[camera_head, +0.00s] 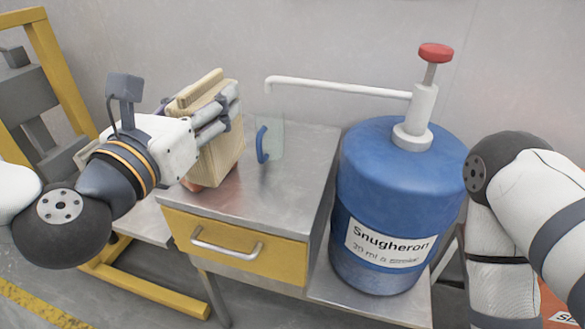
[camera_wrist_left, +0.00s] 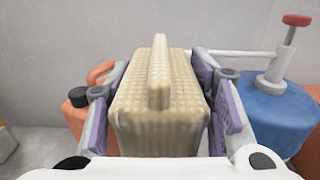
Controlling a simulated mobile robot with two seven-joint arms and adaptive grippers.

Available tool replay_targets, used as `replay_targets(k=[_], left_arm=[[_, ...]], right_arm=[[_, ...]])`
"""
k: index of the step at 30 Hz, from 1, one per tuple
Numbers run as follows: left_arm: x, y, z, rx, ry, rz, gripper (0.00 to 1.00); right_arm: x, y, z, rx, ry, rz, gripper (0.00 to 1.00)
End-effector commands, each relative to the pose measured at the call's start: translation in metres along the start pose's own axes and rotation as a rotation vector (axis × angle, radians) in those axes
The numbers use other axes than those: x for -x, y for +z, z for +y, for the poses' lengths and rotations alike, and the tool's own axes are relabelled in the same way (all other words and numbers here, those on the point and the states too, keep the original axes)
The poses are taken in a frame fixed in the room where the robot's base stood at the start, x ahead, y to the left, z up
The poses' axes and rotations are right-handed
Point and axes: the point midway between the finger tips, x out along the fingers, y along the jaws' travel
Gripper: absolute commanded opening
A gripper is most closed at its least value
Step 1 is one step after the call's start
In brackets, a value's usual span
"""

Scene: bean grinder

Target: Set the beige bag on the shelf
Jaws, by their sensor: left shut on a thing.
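The beige bag (camera_head: 222,155) is upright in my left gripper (camera_head: 222,108), above the left part of the metal cabinet top. The fingers are shut on the bag's sides. In the left wrist view the bag (camera_wrist_left: 160,115) fills the middle, with its ridge-like handle on top, between the two purple-padded fingers (camera_wrist_left: 160,95). I cannot tell whether its bottom touches anything. Low metal shelf surfaces show left of the cabinet (camera_head: 150,222) and under the blue bottle (camera_head: 370,303). My right arm is at the right edge; its gripper is out of view.
A steel-topped cabinet (camera_head: 290,190) with a yellow drawer stands in the middle. A clear cup with a blue handle (camera_head: 263,145) is on it. A big blue pump bottle (camera_head: 400,170) stands to the right. A yellow frame (camera_head: 62,75) stands left.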

Motion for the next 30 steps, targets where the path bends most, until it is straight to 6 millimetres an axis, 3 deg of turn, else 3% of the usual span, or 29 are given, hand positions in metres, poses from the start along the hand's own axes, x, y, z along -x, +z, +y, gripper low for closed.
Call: replay_targets(k=[1, 3, 9, 15, 20, 26, 30], left_arm=[[-0.011, -0.026, -0.004, 0.01, -0.005, 0.031, 0.0], [-0.021, -0.038, -0.012, 0.008, -0.006, 0.034, 0.0], [-0.069, -0.051, -0.052, -0.001, -0.004, 0.014, 0.0], [-0.096, -0.092, -0.072, 0.001, -0.002, 0.012, 0.0], [-0.105, -0.103, -0.078, 0.001, -0.001, 0.008, 0.0], [-0.108, -0.136, -0.08, 0.001, -0.001, 0.012, 0.0], [-0.108, -0.135, -0.08, 0.002, -0.001, 0.005, 0.0]], right_arm=[[-0.023, 0.017, 0.001, 0.0, 0.003, -0.074, 0.4], [-0.045, 0.032, 0.002, 0.0, 0.005, -0.138, 0.4], [-0.051, 0.035, 0.002, 0.001, 0.007, -0.153, 0.4], [-0.06, 0.041, 0.002, 0.002, 0.008, -0.178, 0.4], [-0.062, 0.042, 0.002, 0.002, 0.008, -0.182, 0.4], [-0.068, 0.046, 0.003, 0.003, 0.009, -0.196, 0.4], [-0.067, 0.045, 0.003, 0.003, 0.009, -0.195, 0.4]])
